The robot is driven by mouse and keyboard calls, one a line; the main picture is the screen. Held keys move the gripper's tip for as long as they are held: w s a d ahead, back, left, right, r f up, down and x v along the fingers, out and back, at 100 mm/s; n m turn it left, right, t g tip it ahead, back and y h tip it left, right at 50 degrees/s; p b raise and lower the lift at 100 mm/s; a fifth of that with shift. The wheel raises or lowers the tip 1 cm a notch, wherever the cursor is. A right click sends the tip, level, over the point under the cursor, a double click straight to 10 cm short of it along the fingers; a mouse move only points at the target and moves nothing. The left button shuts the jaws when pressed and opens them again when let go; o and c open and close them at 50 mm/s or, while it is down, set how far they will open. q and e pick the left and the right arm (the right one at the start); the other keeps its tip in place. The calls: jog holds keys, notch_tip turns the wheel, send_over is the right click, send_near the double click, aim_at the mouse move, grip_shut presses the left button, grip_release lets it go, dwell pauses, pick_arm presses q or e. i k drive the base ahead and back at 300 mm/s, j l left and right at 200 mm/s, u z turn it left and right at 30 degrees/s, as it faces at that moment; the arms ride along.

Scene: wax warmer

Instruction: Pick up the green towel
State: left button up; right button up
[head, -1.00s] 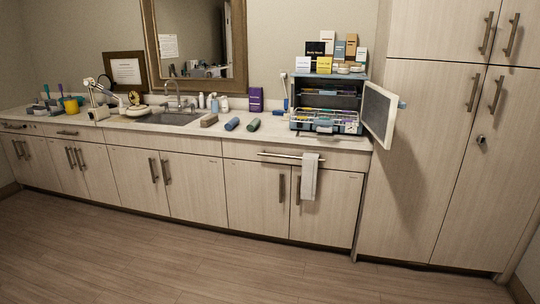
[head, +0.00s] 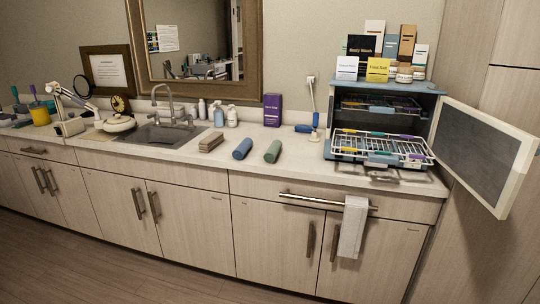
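A green rolled towel (head: 273,151) lies on the countertop in the head view, between the sink and the open cabinet. A blue rolled towel (head: 242,148) lies just to its left, apart from it. Neither of my grippers shows in the head view.
The open cabinet (head: 384,105) stands on the counter at right, its rack pulled out and its door (head: 488,155) swung out past the counter's front edge. A brown stack (head: 211,142), a purple box (head: 272,110) and a sink (head: 160,135) are nearby. A white towel (head: 352,227) hangs from the bar.

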aim_at(271, 154)
jog(key=i+l+u, duration=0.15)
jog(key=i+l, duration=0.15)
jog(key=i, duration=0.2)
jog(key=i+l+u, duration=0.15)
jog(key=i+l, duration=0.15)
jog(key=i, duration=0.15)
